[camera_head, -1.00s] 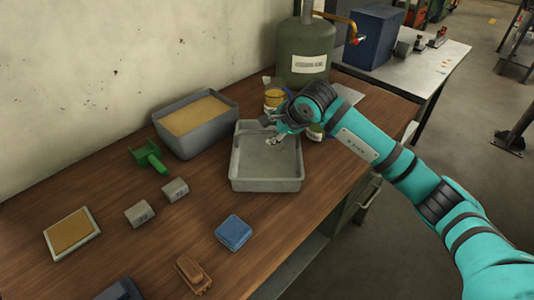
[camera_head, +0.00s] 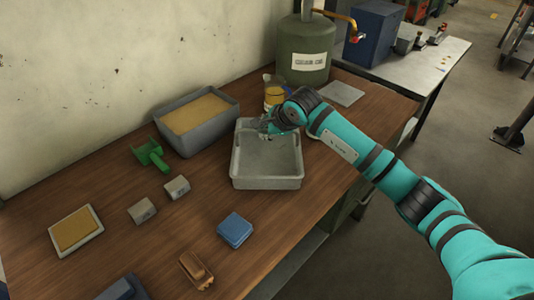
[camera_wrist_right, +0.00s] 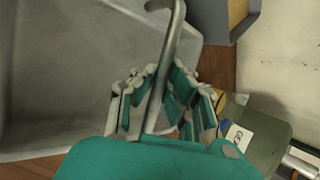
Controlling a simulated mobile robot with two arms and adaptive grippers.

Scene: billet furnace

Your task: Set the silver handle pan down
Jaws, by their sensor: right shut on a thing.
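My right gripper (camera_head: 264,130) is over the back left part of a grey tray (camera_head: 238,168). In the right wrist view it (camera_wrist_right: 165,108) is shut on a silver handle (camera_wrist_right: 172,55), a thin metal rod bent at its far end. The pan that belongs to this handle cannot be made out; the gripper and the picture edge hide what lies beyond. The grey tray (camera_wrist_right: 75,60) fills the left of the wrist view, below the rod. I cannot tell whether the held piece touches the tray. My left gripper is not in view.
A sand-filled bin (camera_head: 203,140), a green scoop (camera_head: 152,154) and two small grey blocks (camera_head: 177,187) lie left of the tray. A yellow-labelled jar (camera_head: 273,92) and a green tank (camera_head: 305,50) stand behind.

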